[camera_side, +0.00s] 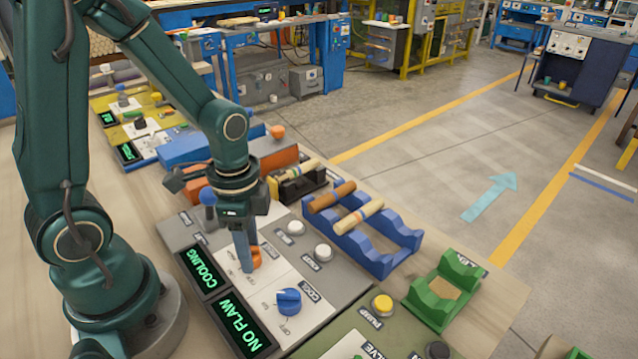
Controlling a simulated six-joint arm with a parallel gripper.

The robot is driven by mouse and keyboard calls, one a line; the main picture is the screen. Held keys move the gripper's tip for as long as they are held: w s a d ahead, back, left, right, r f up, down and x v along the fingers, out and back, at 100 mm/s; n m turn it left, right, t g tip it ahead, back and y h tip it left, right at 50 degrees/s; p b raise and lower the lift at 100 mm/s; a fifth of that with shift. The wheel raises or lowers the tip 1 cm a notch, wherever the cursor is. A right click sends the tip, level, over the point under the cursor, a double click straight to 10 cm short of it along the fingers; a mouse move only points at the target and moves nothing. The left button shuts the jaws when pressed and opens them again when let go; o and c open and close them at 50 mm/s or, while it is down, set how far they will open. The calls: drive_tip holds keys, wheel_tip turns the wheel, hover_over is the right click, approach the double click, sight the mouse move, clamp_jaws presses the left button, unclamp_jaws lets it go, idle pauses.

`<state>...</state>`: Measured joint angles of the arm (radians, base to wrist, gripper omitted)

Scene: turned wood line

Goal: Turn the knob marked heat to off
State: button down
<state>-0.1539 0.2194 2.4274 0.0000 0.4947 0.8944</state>
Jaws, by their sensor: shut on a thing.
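An orange knob (256,258) sits on the white face of the control panel (222,252). My gripper (247,258) points down and is shut on this knob, hiding part of it. Its name label is hidden, so I cannot read whether it says heat. The print around it is too small to read surely. A blue knob (289,301) stands apart on the same panel, nearer the camera, beside a label reading COOL and an OFF mark. A display (200,270) on the panel's left reads COOLING in green.
A second display (244,327) reads NO FLAW. A blue-topped lever (208,196) stands close to my gripper. White buttons (323,252) lie right of it. A blue rack (385,248) holds turned wood pieces. A green cradle (441,290) and yellow button (382,304) stand further right.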

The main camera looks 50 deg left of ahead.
drive_tip(key=n, duration=0.4)
drive_tip(key=shift+n, duration=0.3)
drive_tip(key=n, duration=0.4)
drive_tip(key=shift+n, duration=0.3)
drive_tip(key=n, duration=0.4)
drive_tip(key=shift+a+n, duration=0.1)
drive_tip(key=shift+n, duration=2.2)
drive_tip(key=shift+c, duration=2.1)
unclamp_jaws()
